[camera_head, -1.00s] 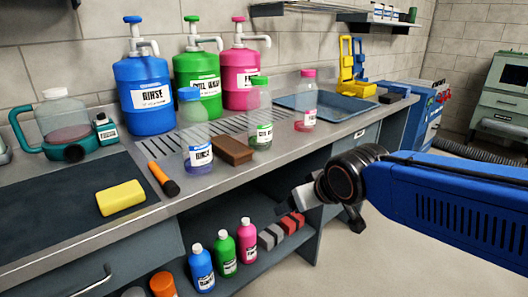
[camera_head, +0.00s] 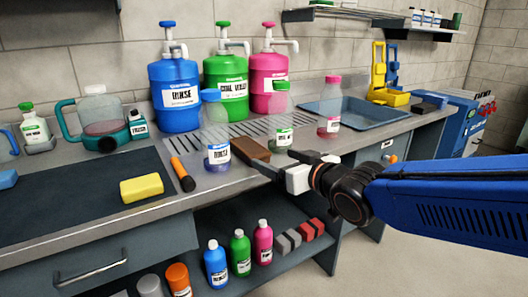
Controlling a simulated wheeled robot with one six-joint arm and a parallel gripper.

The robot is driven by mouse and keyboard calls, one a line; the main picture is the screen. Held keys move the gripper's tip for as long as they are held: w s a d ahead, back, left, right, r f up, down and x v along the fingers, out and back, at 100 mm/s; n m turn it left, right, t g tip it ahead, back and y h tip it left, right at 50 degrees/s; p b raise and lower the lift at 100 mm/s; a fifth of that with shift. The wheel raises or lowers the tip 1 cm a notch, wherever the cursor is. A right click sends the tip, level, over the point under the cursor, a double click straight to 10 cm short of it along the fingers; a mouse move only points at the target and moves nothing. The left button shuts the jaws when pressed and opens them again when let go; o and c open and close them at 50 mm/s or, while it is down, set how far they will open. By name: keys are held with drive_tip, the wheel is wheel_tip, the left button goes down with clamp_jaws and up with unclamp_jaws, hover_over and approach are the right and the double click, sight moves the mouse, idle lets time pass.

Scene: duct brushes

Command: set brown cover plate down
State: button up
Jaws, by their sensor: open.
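The brown cover plate (camera_head: 251,148) looks like a flat brown block. It rests on the steel counter between the blue-labelled bottle (camera_head: 215,135) and the green-capped bottle (camera_head: 281,120). My gripper (camera_head: 281,163) is at the counter's front edge, just right of and in front of the plate. Its jaws are open and hold nothing that I can see. One finger reaches close to the plate's near right end; I cannot tell whether it touches.
A pink-capped bottle (camera_head: 329,108) stands behind my gripper. An orange-and-black tool (camera_head: 182,174) and a yellow sponge (camera_head: 141,189) lie to the left. Large blue, green and pink pump jugs line the back. A blue tray (camera_head: 358,116) is at the right.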

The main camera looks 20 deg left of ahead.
sight(254, 151)
drive_tip(key=x, duration=1.2)
drive_tip(key=shift+d+f, duration=0.15)
drive_tip(key=shift+f+x, duration=0.15)
drive_tip(key=shift+x, duration=1.15)
drive_tip(key=shift+f+x, duration=0.15)
drive_tip(key=shift+x, duration=1.15)
drive_tip(key=shift+w+d, duration=0.1)
drive_tip(key=shift+d, duration=0.05)
drive_tip(key=c, duration=1.4)
drive_tip(key=shift+r, duration=0.1)
drive_tip(key=shift+c, duration=0.2)
